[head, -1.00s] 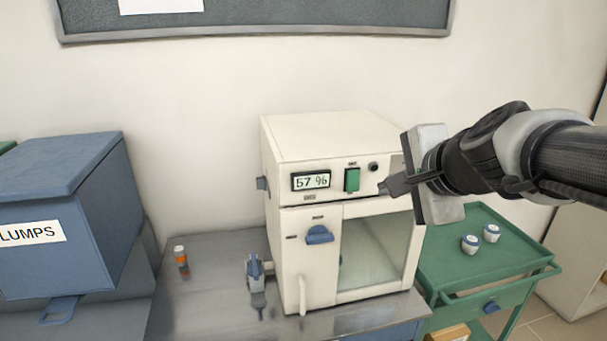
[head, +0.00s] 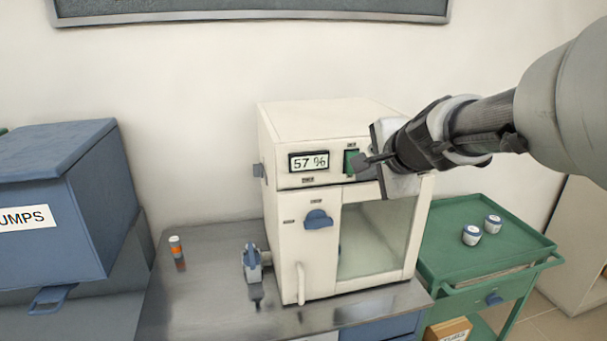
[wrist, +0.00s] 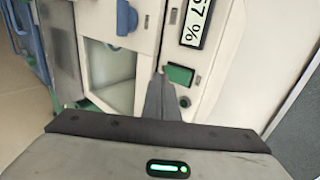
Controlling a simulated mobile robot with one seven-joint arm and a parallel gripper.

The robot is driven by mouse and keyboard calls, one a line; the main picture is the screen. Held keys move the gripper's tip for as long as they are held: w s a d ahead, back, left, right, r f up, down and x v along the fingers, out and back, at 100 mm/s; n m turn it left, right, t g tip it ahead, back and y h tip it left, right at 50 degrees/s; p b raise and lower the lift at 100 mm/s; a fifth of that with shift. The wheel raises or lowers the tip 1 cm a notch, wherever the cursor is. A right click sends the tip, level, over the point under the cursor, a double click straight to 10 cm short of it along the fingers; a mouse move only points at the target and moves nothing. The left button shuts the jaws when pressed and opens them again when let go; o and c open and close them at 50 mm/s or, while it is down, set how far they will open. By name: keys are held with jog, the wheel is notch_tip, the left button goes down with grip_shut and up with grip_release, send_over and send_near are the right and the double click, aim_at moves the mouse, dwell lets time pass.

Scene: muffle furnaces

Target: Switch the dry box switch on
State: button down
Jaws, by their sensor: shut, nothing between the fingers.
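The dry box (head: 290,238) is a cream cabinet with a glass door on the metal bench. Its display (head: 309,162) reads 57 %. The green dry box switch (head: 349,161) sits just right of the display, partly covered by my gripper in the head view. The switch also shows in the wrist view (wrist: 179,75). My gripper (head: 360,162) is shut and empty, with its fingertips in front of the panel at the switch's lower right edge. In the wrist view its tips (wrist: 158,78) lie beside the switch; I cannot tell whether they touch it.
A blue knob (head: 318,219) is on the dry box front below the display. A blue bin (head: 60,240) stands at the left. A small orange bottle (head: 176,247) is on the bench. A green cart (head: 450,215) with two small jars is at the right.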

jog(key=shift+w+a, duration=0.15)
jog(key=shift+w, duration=0.55)
jog(key=shift+w+a, duration=0.15)
jog(key=shift+w, duration=0.5)
jog(key=shift+f, duration=0.1)
jog(key=shift+w+r+t+b, duration=0.25)
jog(key=shift+r+t+b, duration=0.15)
jog(key=shift+r+b, duration=0.6)
